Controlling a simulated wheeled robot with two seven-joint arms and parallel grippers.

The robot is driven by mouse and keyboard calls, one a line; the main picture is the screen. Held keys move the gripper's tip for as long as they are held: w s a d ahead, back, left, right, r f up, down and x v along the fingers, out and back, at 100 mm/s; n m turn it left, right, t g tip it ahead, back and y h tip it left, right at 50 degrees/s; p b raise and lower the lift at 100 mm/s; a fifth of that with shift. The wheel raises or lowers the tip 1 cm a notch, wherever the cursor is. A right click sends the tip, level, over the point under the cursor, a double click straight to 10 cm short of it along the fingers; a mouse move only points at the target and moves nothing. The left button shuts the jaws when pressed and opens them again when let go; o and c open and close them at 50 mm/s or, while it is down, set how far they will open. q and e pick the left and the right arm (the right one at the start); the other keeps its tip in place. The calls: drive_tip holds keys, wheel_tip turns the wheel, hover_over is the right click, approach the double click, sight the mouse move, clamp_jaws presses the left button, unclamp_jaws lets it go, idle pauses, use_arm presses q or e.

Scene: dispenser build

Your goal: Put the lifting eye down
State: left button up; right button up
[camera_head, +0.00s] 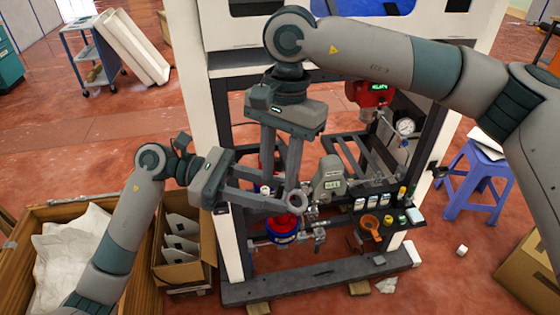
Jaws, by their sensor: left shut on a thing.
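The lifting eye (297,201) shows as a small pale grey ring at the tips of my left gripper (284,204). The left gripper reaches in from the left, roughly level, and is shut on the eye. A red and blue cylindrical part (283,230) is just below the eye; I cannot tell whether they touch. My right gripper (280,184) points down from above, close to the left fingertips. Its two fingers are apart with nothing visible held between them. The fingers partly hide the frame's inside.
The dispenser frame (320,287) holds a grey meter (329,180), a pressure gauge (405,127) and an orange funnel (370,224). A carton with dividers (185,270) and a wooden crate (62,208) stand left. A blue stool (474,180) stands right.

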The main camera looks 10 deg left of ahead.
drive_tip(key=shift+s+f, duration=0.15)
drive_tip(key=shift+f, duration=0.35)
drive_tip(key=shift+c, duration=0.2)
clamp_jaws()
drive_tip(key=shift+d, duration=0.1)
drive_tip(key=shift+o, duration=0.2)
unclamp_jaws()
drive_tip(key=shift+r, duration=0.15)
drive_tip(key=shift+r, duration=0.1)
drive_tip(key=shift+w+r, duration=0.35)
drive_tip(key=shift+r, duration=0.35)
wheel_tip(320, 180, up, 11)
drive_tip(key=shift+w+d+f, duration=0.2)
drive_tip(key=shift+w+d, duration=0.05)
drive_tip(key=shift+w, duration=0.1)
